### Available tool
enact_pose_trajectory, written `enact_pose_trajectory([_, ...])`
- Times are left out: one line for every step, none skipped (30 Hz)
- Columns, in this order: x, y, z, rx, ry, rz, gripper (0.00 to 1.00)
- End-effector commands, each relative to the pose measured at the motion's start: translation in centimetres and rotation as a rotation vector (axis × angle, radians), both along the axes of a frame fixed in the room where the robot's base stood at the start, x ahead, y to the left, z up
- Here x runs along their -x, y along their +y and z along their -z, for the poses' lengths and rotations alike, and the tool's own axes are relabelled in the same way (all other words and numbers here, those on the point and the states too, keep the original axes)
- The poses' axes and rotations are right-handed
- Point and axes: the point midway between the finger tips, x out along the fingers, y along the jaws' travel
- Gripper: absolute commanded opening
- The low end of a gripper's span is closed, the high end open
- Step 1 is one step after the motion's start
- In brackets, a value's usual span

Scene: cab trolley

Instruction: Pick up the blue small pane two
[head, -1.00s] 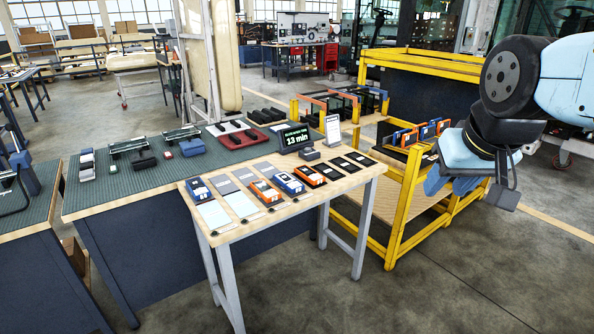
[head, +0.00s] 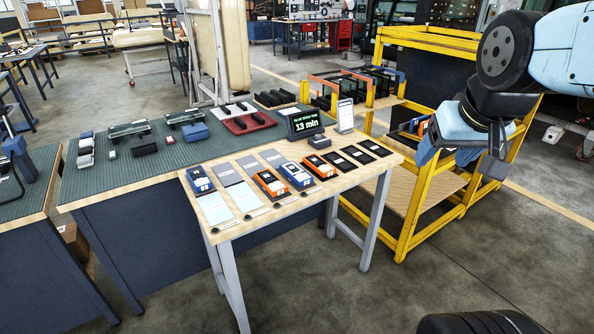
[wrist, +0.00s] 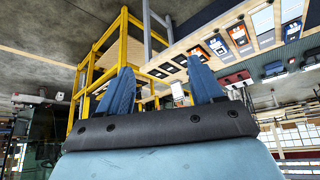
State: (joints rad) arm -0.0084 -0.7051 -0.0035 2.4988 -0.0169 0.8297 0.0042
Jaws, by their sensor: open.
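Two blue panes with white marks lie on the small wooden table: the left blue pane (head: 201,182) at the left end of the row, and the right blue pane (head: 296,175) between two orange ones. I cannot tell which is number two. Blue panes also show upside down in the wrist view, one (wrist: 218,46) near the middle of the table. My gripper (head: 446,151) hangs to the right of the table, in front of the yellow rack, well apart from the panes. In the wrist view its two blue fingers (wrist: 162,88) stand wide apart with nothing between them.
Orange panes (head: 270,185) (head: 320,168) lie beside the blue ones, among grey and black flat plates. A display (head: 305,124) and a small sign (head: 345,116) stand at the table's back. The yellow rack (head: 412,215) stands to the right.

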Motion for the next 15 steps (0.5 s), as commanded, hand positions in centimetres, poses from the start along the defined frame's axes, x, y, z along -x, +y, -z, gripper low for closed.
enact_pose_trajectory([-1.3,0.0,0.5,0.008,-0.007,-0.007,0.71])
enact_pose_trajectory([-2.1,-0.1,0.7,0.013,-0.017,-0.01,0.74])
enact_pose_trajectory([-3.4,-0.2,1.0,0.021,-0.031,-0.014,0.78])
enact_pose_trajectory([-4.3,-0.3,1.3,0.027,-0.042,-0.017,0.81])
enact_pose_trajectory([-5.3,-0.3,1.6,0.033,-0.055,-0.022,0.84])
enact_pose_trajectory([-6.7,-0.4,2.0,0.04,-0.073,-0.03,0.88])
enact_pose_trajectory([-7.7,-0.4,2.4,0.046,-0.086,-0.036,0.9])
enact_pose_trajectory([-8.6,-0.4,2.7,0.051,-0.099,-0.042,0.93])
enact_pose_trajectory([-9.9,-0.4,3.2,0.058,-0.117,-0.051,0.96])
enact_pose_trajectory([-10.8,-0.3,3.6,0.063,-0.13,-0.057,0.96])
enact_pose_trajectory([-11.7,-0.3,4.0,0.068,-0.142,-0.065,0.96])
enact_pose_trajectory([-12.9,-0.2,4.5,0.072,-0.159,-0.075,0.96])
enact_pose_trajectory([-13.8,-0.1,4.9,0.076,-0.172,-0.084,0.96])
enact_pose_trajectory([-14.6,0.0,5.4,0.08,-0.185,-0.093,0.96])
enact_pose_trajectory([-15.7,0.2,6.0,0.082,-0.201,-0.106,0.96])
